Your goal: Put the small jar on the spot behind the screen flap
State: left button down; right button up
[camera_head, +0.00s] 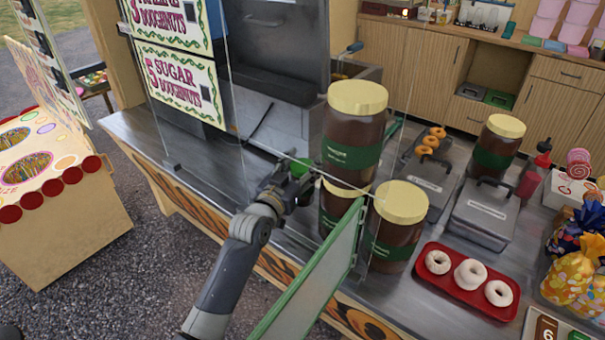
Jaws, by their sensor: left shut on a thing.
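My left gripper (292,186) is shut at the counter's front edge, beside the stacked large jars. A small thing with a green part (300,168) shows at its fingers; it looks like the small jar, but most of it is hidden by the gripper and seen through the clear screen (275,75). A green-edged flap (312,280) stands out at the front, to the right of my left forearm. The spot behind the flap cannot be made out. My right gripper is not in view.
Large brown jars with cream lids crowd close to the right of the gripper: one upper jar (352,135), one front jar (397,228). A red tray (433,273) of doughnuts and grey lidded tubs (485,213) lie farther right. The steel counter (185,150) is bare at left.

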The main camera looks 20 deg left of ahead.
pick_arm(q)
jog(key=shift+f, duration=1.75)
jog(key=c, duration=0.7)
grip_release()
jog(key=shift+f, duration=0.1)
jog(key=shift+c, duration=0.2)
jog(key=s+a, duration=0.1)
jog(key=s, duration=1.1)
jog(key=shift+a+b, duration=0.4)
